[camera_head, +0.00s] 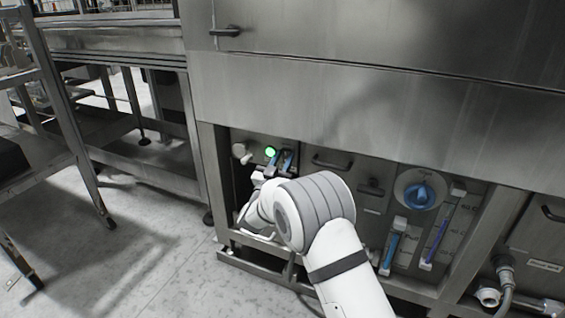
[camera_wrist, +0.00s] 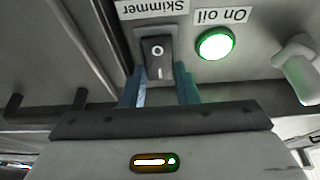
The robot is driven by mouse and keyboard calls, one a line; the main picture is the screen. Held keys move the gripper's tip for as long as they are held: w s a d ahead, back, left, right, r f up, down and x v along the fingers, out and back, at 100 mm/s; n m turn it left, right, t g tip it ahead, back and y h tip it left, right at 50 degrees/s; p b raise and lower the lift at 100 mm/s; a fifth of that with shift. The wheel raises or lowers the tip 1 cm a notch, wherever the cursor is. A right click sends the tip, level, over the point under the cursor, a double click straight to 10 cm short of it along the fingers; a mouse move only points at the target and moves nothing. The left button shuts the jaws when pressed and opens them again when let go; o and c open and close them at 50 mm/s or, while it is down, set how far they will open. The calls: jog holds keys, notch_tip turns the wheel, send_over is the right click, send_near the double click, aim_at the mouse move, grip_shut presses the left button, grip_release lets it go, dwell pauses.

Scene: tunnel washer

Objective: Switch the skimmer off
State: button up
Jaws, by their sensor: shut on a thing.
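The black skimmer rocker switch (camera_wrist: 155,62) shows in the wrist view below an upside-down "Skimmer" label (camera_wrist: 152,8). Its O mark is toward the top of the picture and its I mark toward the bottom. I cannot tell which half is pressed in. My gripper (camera_wrist: 160,84) has its two teal fingers on either side of the switch's lower part, shut on it. In the head view my gripper (camera_head: 281,161) is at the panel's left end, and my arm hides part of the panel.
A lit green lamp (camera_wrist: 215,44) labelled "On oil" and a pale knob (camera_wrist: 298,68) are beside the switch; the lamp also shows in the head view (camera_head: 270,152). A blue dial (camera_head: 420,195) is further right. A steel overhang (camera_head: 330,110) is above.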

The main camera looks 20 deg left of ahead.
jog(key=shift+o, duration=0.2)
jog(key=shift+f+t, duration=0.15)
jog(key=shift+t, duration=0.15)
jog(key=o, duration=1)
jog(key=shift+c, duration=0.2)
jog(key=p+v, duration=0.2)
jog(key=v, duration=0.5)
jog(key=shift+s+p, duration=0.35)
jog(key=shift+s, duration=0.05)
jog(key=shift+f, duration=0.15)
